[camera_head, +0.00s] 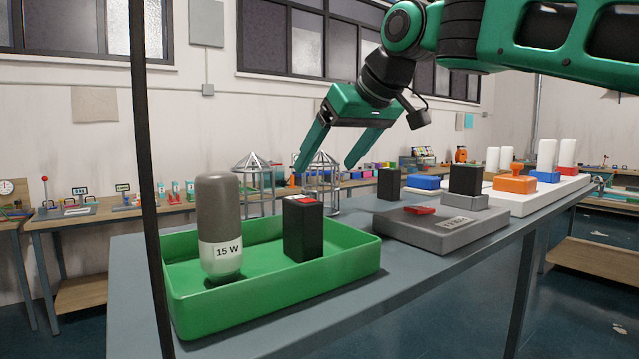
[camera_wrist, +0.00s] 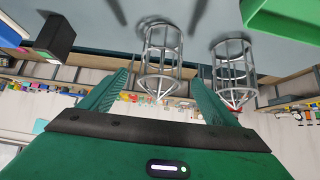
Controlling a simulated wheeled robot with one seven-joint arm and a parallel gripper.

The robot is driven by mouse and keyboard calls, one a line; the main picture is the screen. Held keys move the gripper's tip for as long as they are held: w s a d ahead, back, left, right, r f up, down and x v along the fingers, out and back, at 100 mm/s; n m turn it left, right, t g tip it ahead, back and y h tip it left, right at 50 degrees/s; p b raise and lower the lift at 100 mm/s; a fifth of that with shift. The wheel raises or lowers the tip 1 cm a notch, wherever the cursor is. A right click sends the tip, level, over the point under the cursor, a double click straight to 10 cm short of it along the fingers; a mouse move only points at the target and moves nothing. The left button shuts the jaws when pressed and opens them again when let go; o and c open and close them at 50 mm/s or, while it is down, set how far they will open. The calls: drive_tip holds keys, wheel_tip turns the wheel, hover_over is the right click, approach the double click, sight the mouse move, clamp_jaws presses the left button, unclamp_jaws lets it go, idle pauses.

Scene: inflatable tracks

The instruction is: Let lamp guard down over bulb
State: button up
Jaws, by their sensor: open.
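Two grey wire lamp guards with pointed tops stand upright behind the green tray: a left one (camera_head: 253,180) and a right one (camera_head: 321,183). My gripper (camera_head: 325,165) is open and empty, pointing down, its fingers either side of the right guard's top in the picture. In the wrist view, that guard (camera_wrist: 162,48) shows between the fingers (camera_wrist: 159,76); I see no contact. The other guard (camera_wrist: 233,72) is outside them. A grey and white bulb-shaped piece marked 15 W (camera_head: 220,225) stands in the tray, uncovered. No other bulb is clearly identifiable.
The green tray (camera_head: 275,270) also holds a black block (camera_head: 303,228) with a red top. A grey base (camera_head: 432,229) with a red part stands to its right. Further right are black blocks, an orange piece (camera_head: 514,184) and white cylinders. A dark post (camera_head: 148,170) crosses the left foreground.

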drive_tip(key=shift+x, duration=2.65)
drive_tip(key=shift+s+d, duration=0.1)
drive_tip(key=shift+c, duration=0.4)
drive_tip(key=c, duration=1.1)
drive_tip(key=shift+o, duration=0.2)
